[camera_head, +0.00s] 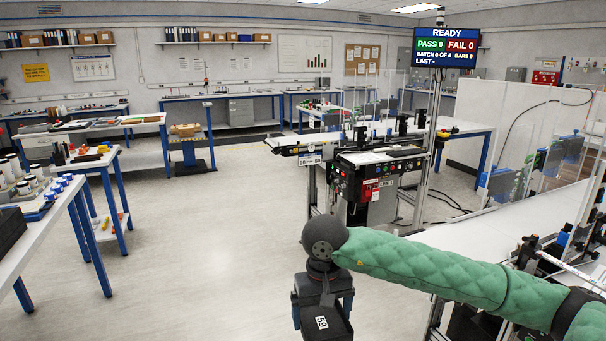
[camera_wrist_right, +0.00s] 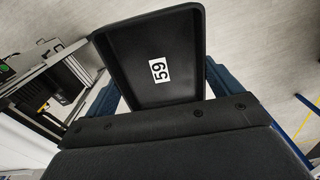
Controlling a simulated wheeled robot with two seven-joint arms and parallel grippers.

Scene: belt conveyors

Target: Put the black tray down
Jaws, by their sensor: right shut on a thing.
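The black tray (camera_head: 338,329) has a raised rim and a white label reading 59. It shows at the bottom middle of the head view, cut off by the lower edge. My right gripper (camera_head: 322,308) is shut on the tray, with a blue finger on either side of it. In the right wrist view the tray (camera_wrist_right: 125,55) extends out ahead of the gripper (camera_wrist_right: 162,92), with bare floor behind it. The tray's inside looks empty apart from the label. My left gripper is not in view.
A white-topped table (camera_head: 55,228) with jars and a dark block (camera_head: 10,228) stands at left. A conveyor station with a control box (camera_head: 372,190) stands beyond my right arm. A white surface (camera_head: 490,235) lies at right. The floor (camera_head: 220,240) between is clear.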

